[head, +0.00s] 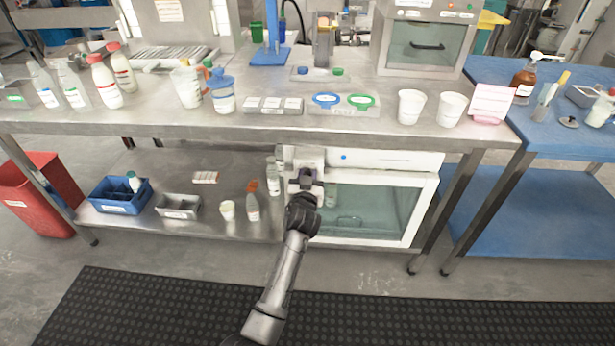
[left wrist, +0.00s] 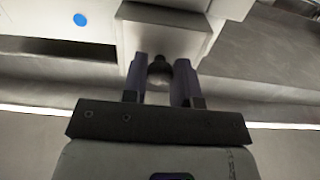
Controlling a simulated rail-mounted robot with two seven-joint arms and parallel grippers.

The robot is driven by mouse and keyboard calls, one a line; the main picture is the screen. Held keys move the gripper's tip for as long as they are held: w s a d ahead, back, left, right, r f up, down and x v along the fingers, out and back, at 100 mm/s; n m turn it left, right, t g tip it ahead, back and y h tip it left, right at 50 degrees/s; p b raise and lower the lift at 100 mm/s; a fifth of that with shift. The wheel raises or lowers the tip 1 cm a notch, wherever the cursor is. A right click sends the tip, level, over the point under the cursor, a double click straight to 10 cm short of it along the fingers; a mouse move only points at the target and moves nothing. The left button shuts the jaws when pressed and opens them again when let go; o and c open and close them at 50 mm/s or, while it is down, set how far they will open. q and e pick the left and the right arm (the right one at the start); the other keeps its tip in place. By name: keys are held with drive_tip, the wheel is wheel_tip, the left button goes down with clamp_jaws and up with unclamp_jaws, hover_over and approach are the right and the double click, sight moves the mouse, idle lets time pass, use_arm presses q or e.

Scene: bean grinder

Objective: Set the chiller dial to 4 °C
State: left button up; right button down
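The chiller (head: 428,210) is a white glass-door unit under the steel bench. A pale control box (head: 308,158) sits at the upper left of its front; it also shows in the left wrist view (left wrist: 165,32). The dial (left wrist: 159,70) is a small dark round knob by that box, between my left fingers. My left gripper (head: 307,178) is at this corner of the chiller. The temperature marks cannot be read. My right gripper is not in view.
A blue dot (head: 344,157) marks the white panel right of the control box. Bottles (head: 252,204) and a cup (head: 227,210) stand on the lower shelf left of my arm. The bench edge (head: 200,132) overhangs the chiller.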

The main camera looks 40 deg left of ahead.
use_arm(q)
drive_tip(key=c, duration=0.4)
drive_tip(key=shift+m, duration=0.3)
drive_tip(key=m+p, duration=0.6)
drive_tip(key=m, duration=0.9)
drive_tip(key=shift+r, duration=0.1)
idle(0.5)
drive_tip(key=o, duration=1)
drive_tip(key=shift+c, duration=0.2)
